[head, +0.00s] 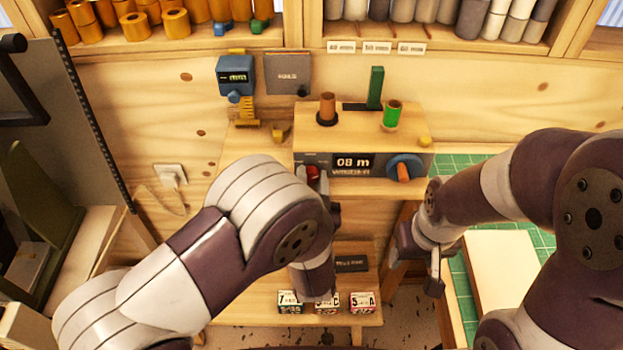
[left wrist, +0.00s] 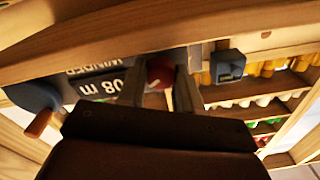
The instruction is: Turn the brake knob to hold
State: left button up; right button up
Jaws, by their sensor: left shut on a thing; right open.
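The winder (head: 340,172) is a wooden box with a grey front panel and a display reading "08 m". A red knob (head: 313,171), which appears to be the brake knob, is on the panel left of the display. My left gripper (head: 312,179) is shut on it, one finger on each side. In the left wrist view the red knob (left wrist: 160,70) shows between the two fingers (left wrist: 163,88). Any hold marking is hidden or too small to read. My right gripper (head: 435,272) is open and empty, low and right of the winder.
A blue crank wheel (head: 404,167) with an orange handle is on the panel's right. A brown roll (head: 327,107) and a green roll (head: 393,114) stand on top. A green cutting mat (head: 456,164) lies at right. Several small labelled blocks (head: 327,302) sit on the lower shelf.

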pick_arm(q)
jog(key=o, duration=0.8)
jog(key=shift+c, duration=0.2)
jog(key=s+b, duration=0.2)
jog(key=s, duration=1)
jog(key=shift+s+f, duration=0.25)
jog(key=shift+s, duration=0.05)
jog(key=shift+d, duration=0.1)
